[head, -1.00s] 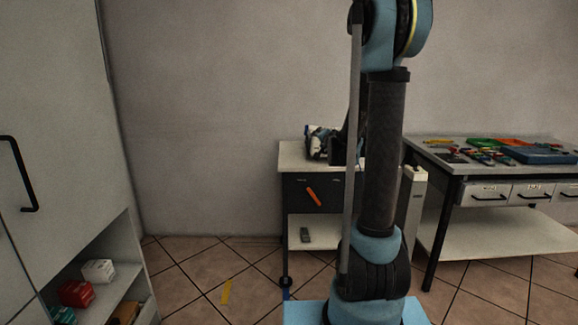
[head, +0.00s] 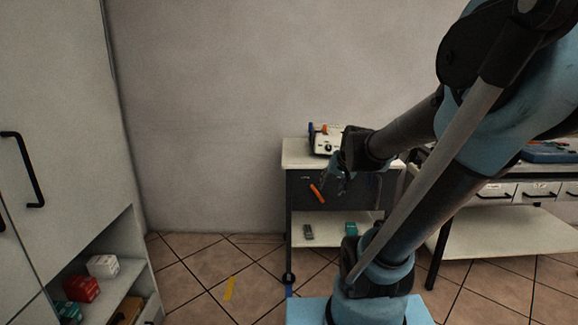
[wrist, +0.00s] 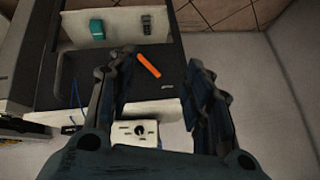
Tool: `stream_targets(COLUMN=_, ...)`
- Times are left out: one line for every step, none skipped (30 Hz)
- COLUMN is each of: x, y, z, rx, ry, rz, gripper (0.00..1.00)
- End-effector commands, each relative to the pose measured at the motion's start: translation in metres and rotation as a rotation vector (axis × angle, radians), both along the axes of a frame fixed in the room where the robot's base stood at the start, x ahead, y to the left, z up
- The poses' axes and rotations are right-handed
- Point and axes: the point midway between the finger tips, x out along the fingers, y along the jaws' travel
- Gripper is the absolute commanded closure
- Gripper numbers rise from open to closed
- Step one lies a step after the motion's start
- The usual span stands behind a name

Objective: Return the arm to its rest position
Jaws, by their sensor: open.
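My arm leans to the right in the head view and bends back toward the small cart (head: 300,155). My gripper (head: 337,178) hangs in front of the cart, at about the height of its dark front. In the wrist view my gripper (wrist: 160,62) has its two dark fingers well apart, with nothing held between them. An orange bar (head: 317,193) shows on the cart's dark front; it also shows between the fingers in the wrist view (wrist: 148,65), apart from them. A white box with a dark knob (head: 325,143) stands on the cart top, partly hidden by my arm.
The cart's lower shelf holds a grey device (head: 308,231) and a teal box (head: 351,229). A workbench with drawers (head: 500,190) is at right, partly behind my arm. A tall cabinet (head: 60,130) stands at left. Floor between cabinet and cart is open.

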Motion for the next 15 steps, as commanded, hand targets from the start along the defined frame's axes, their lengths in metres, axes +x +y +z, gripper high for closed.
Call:
stream_targets(x=-0.018, y=-0.002, z=-0.007, rx=-0.021, ry=0.031, rz=0.016, gripper=0.54)
stream_targets(x=-0.028, y=-0.004, z=-0.011, rx=-0.035, ry=0.051, rz=0.026, gripper=0.54)
stream_targets(x=-0.042, y=-0.006, z=-0.017, rx=-0.055, ry=0.079, rz=0.04, gripper=0.54)
stream_targets(x=-0.052, y=-0.008, z=-0.021, rx=-0.068, ry=0.099, rz=0.05, gripper=0.54)
stream_targets(x=-0.063, y=-0.009, z=-0.025, rx=-0.082, ry=0.12, rz=0.06, gripper=0.54)
stream_targets(x=-0.076, y=-0.012, z=-0.031, rx=-0.101, ry=0.148, rz=0.073, gripper=0.54)
stream_targets(x=-0.087, y=-0.014, z=-0.035, rx=-0.114, ry=0.169, rz=0.083, gripper=0.54)
stream_targets(x=-0.097, y=-0.016, z=-0.039, rx=-0.128, ry=0.189, rz=0.092, gripper=0.54)
stream_targets(x=-0.11, y=-0.018, z=-0.044, rx=-0.145, ry=0.217, rz=0.105, gripper=0.54)
stream_targets(x=-0.121, y=-0.02, z=-0.049, rx=-0.157, ry=0.238, rz=0.115, gripper=0.54)
stream_targets(x=-0.13, y=-0.023, z=-0.052, rx=-0.17, ry=0.258, rz=0.124, gripper=0.54)
stream_targets(x=-0.142, y=-0.025, z=-0.057, rx=-0.184, ry=0.284, rz=0.134, gripper=0.54)
stream_targets(x=-0.15, y=-0.027, z=-0.061, rx=-0.194, ry=0.302, rz=0.141, gripper=0.54)
stream_targets(x=-0.158, y=-0.029, z=-0.064, rx=-0.204, ry=0.318, rz=0.15, gripper=0.54)
stream_targets(x=-0.167, y=-0.031, z=-0.067, rx=-0.216, ry=0.338, rz=0.158, gripper=0.54)
